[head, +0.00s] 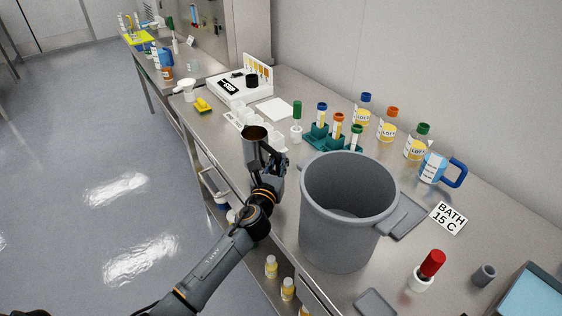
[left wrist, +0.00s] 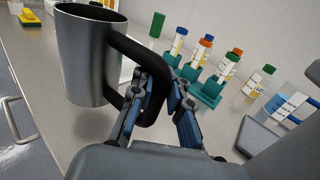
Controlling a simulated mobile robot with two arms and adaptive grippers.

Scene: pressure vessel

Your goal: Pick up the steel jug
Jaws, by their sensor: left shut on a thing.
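The steel jug (head: 256,146) is a grey metal cup with a dark handle, at the bench's front edge in the head view. In the left wrist view the jug (left wrist: 88,60) is large and upright, its open rim at the top. My left gripper (left wrist: 158,98) is shut on the jug's dark handle, with a finger on each side of it. In the head view my left gripper (head: 266,165) is just to the right of the jug and partly hides it. I cannot tell whether the jug's base touches the bench. My right gripper is not in view.
A large grey pot (head: 345,225) stands close to the right of my left arm. Behind are teal racks with capped tubes (head: 338,130), several capped bottles (head: 387,124) and a blue-handled jug (head: 434,167).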

